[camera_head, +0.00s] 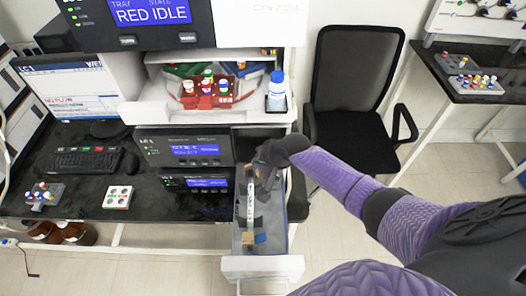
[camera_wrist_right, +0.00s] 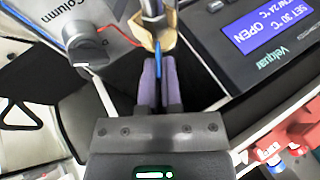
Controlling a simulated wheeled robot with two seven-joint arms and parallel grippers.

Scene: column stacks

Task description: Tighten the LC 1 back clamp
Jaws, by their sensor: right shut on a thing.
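The LC 1 drawer (camera_head: 291,203) is pulled out below the displays, with a white column (camera_head: 250,205) lying lengthwise in it. My right gripper (camera_head: 262,163) is over the drawer's back end and hides the back clamp in the head view. In the right wrist view, a tan clamp piece (camera_wrist_right: 138,27) with a blue strip is at the tips of my right gripper (camera_wrist_right: 158,62). The fingers are close together on it; the exact contact is partly hidden. My left gripper is not in view.
A black knob (camera_wrist_right: 85,42) with a red wire is on the grey "Column" panel, left of the fingers. A Velquar display (camera_wrist_right: 262,28) reads OPEN, close at right. A bottle (camera_head: 276,92) and a red vial rack (camera_head: 210,92) stand above. A chair (camera_head: 350,85) is at right.

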